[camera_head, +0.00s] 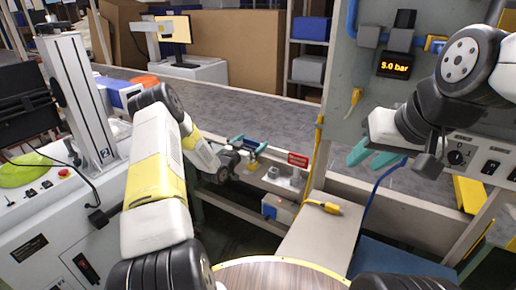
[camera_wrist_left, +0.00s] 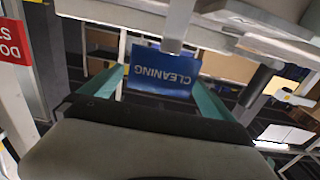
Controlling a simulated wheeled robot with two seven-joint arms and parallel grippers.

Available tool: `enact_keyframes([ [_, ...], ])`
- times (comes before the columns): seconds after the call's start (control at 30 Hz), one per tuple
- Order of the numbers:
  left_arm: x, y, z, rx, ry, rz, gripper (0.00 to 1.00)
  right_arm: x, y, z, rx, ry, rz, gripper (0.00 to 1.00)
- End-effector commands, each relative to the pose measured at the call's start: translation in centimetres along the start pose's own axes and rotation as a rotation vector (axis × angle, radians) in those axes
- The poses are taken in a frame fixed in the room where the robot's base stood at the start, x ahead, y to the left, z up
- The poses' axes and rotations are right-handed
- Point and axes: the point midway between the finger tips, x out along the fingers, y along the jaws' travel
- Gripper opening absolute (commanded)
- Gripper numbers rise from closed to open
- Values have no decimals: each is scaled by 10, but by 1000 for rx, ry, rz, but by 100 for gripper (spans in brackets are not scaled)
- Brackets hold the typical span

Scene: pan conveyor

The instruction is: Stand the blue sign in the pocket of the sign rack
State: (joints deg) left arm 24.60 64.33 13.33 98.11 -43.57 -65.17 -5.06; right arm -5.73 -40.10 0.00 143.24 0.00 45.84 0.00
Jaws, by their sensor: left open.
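The blue sign (camera_wrist_left: 163,75), lettered CLEANING, shows upside down in the left wrist view between the two teal fingers of my left gripper (camera_wrist_left: 155,92). The fingers stand apart, with gaps visible beside the sign. A pale post (camera_wrist_left: 178,22) covers part of its upper edge. I cannot clearly make out the rack's pocket.
A red sign (camera_head: 297,160) stands right of my left gripper; it also shows in the left wrist view (camera_wrist_left: 10,42). A grey fitting (camera_head: 285,175) sits on the ledge. A yellow-ended connector (camera_head: 323,207) lies on the pale panel. The grey belt (camera_head: 270,105) runs behind.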

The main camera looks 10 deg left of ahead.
Motion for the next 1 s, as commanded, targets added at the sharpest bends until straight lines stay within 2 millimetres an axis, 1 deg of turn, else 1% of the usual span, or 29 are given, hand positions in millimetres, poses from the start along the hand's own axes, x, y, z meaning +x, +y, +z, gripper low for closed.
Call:
enact_keyframes([
  [0.07,0,0,0,0,0,0,100,0,0,0,0,0,0,36],
  [0.1,0,0,0,0,0,0,92,0,0,0,0,0,0,36],
  [0.27,0,0,0,0,0,0,61,0,0,0,0,0,0,36],
  [0.3,0,0,0,0,0,0,53,0,0,0,0,0,0,36],
  [0.37,0,0,0,0,0,0,41,0,0,0,0,0,0,36],
  [0.5,-1,0,0,0,0,0,14,0,0,0,0,0,0,36],
  [0.53,0,0,0,1,0,0,12,0,0,0,0,0,0,36],
  [0.8,0,0,-1,1,1,0,11,0,0,0,0,0,0,36],
  [1.0,6,1,-9,2,1,1,11,0,0,0,0,0,0,36],
])
